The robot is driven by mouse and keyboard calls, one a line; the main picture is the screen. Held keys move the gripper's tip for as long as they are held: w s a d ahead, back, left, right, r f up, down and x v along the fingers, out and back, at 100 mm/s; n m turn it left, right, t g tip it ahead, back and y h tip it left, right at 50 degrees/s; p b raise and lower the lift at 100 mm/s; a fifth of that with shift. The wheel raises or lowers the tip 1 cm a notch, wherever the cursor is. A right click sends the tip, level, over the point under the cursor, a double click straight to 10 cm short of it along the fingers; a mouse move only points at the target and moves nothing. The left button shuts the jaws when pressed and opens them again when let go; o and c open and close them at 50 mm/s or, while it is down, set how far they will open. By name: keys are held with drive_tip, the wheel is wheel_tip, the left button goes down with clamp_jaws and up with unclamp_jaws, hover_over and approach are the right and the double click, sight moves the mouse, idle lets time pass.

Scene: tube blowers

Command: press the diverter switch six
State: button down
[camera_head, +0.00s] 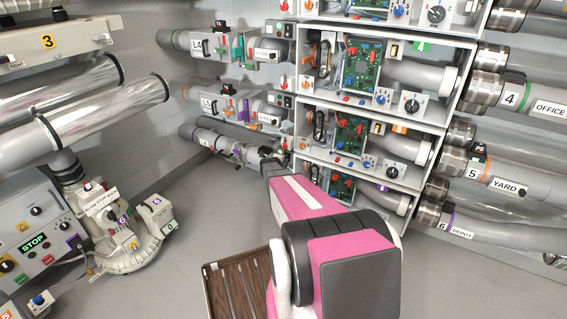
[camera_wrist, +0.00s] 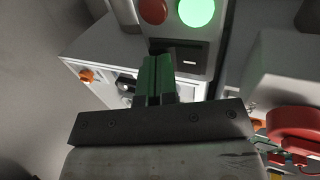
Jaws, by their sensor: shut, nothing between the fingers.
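My gripper (camera_head: 268,163) reaches to the left side of the bottom cabinet row, the row in line with the tube marked 6 DEPOT (camera_head: 461,231). In the wrist view my gripper (camera_wrist: 158,62) has its green fingers shut together, empty. The fingertips lie at the left edge of a black switch (camera_wrist: 192,61) with a white mark, under a red button (camera_wrist: 153,10) and a lit green one (camera_wrist: 196,11). I cannot tell whether they touch it. No number shows on this switch. My arm hides part of the bottom row in the head view.
A white box (camera_wrist: 95,75) with an orange knob (camera_wrist: 86,76) stands close left of the fingers. A red round part (camera_wrist: 295,122) is close at right. A console (camera_head: 32,240) stands at lower left.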

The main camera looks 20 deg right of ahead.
drive_tip(key=shift+w+d+f, duration=0.1)
drive_tip(key=shift+d+f, duration=0.05)
drive_tip(key=shift+d, duration=0.05)
idle(0.5)
